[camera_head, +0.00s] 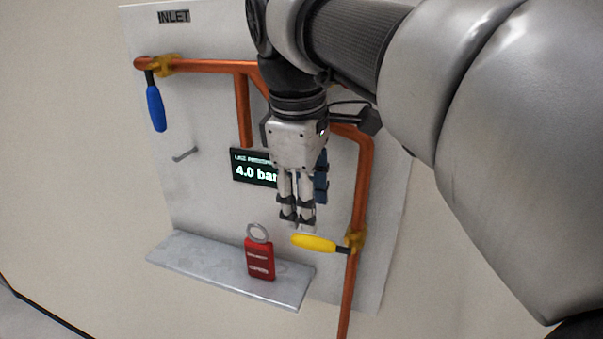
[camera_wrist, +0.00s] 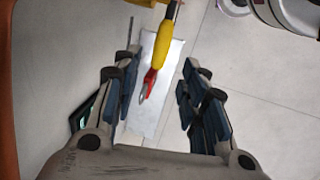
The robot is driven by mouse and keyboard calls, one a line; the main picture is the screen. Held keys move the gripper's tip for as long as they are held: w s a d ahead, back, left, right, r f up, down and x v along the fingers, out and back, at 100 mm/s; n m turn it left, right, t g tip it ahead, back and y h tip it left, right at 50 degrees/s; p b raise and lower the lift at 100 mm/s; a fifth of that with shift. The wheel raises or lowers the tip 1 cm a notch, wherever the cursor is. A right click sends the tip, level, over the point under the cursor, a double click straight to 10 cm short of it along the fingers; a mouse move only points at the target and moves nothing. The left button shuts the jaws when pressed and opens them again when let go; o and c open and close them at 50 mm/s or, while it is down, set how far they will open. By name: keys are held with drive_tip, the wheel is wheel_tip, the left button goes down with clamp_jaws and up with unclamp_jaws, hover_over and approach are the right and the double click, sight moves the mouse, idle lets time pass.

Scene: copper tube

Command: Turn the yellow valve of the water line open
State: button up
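The yellow valve handle (camera_head: 314,243) sticks out roughly level to the left from its brass body (camera_head: 355,239) on the right vertical copper pipe. My gripper (camera_head: 296,221) points down just above the handle's free end. In the wrist view my gripper (camera_wrist: 160,75) is open and empty, with blue-grey pads on both sides. The yellow handle (camera_wrist: 163,45) shows there beyond the fingertips, roughly between the two fingers. I see no clear contact. The copper pipe (camera_head: 367,185) runs down past the valve. A display (camera_head: 252,169) reads 4.0 bar, partly hidden by my gripper.
A blue-handled valve (camera_head: 155,108) hangs at the upper left under the INLET label (camera_head: 173,16). A red padlock-like tag (camera_head: 260,258) stands on the grey shelf (camera_head: 200,262) below. A small peg (camera_head: 186,154) sticks out of the panel. My arm covers the upper right.

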sight(309, 238)
drive_tip(key=f, duration=0.2)
drive_tip(key=w+f, duration=0.1)
drive_tip(key=f, duration=0.2)
drive_tip(key=f+b, duration=0.1)
drive_tip(key=f, duration=0.1)
drive_tip(key=shift+w+d+f, duration=0.15)
drive_tip(key=shift+d+f, duration=0.1)
drive_tip(key=shift+f, duration=0.1)
clamp_jaws()
idle(0.4)
